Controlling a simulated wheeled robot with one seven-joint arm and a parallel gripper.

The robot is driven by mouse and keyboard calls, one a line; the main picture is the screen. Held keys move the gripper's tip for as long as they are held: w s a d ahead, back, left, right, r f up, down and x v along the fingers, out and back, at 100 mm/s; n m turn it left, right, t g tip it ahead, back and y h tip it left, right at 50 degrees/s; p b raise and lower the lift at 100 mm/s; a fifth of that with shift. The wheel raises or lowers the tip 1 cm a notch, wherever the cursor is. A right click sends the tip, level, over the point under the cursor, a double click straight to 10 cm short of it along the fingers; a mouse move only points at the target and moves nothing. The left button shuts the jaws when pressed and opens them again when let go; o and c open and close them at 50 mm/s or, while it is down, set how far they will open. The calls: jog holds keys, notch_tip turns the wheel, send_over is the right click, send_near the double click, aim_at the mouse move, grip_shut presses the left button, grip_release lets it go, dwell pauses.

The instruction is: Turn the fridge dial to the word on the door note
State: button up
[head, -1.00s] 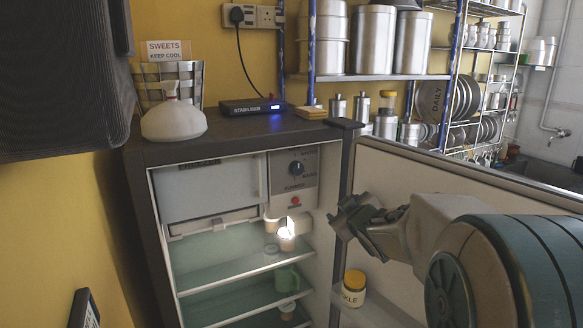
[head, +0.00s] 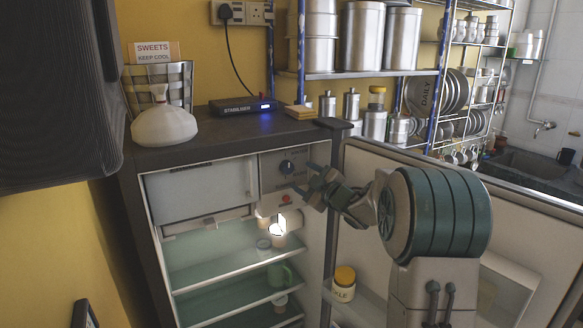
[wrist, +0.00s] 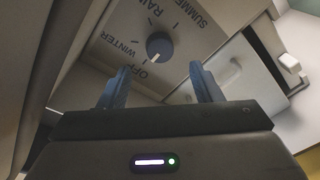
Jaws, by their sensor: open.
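My gripper (head: 306,179) is open and empty, just right of and below the dial in the head view. In the wrist view its two blue fingers (wrist: 160,72) are apart, with the dial between and beyond their tips, not touched. The door note is not visible; the open door (head: 385,185) shows its inner side.
The fridge top (head: 225,140) holds a white domed vessel (head: 163,125), a stabiliser box (head: 243,106) and a SWEETS KEEP COOL sign (head: 153,52). A pickle jar (head: 344,283) stands in the door shelf. Cups stand on the fridge shelves.

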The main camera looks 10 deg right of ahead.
aim_at(289, 168)
jog(key=p+x, duration=0.1)
jog(key=x, duration=0.5)
jog(key=shift+w+a+p, duration=0.15)
jog(key=shift+w+p, duration=0.15)
jog(key=c, duration=1)
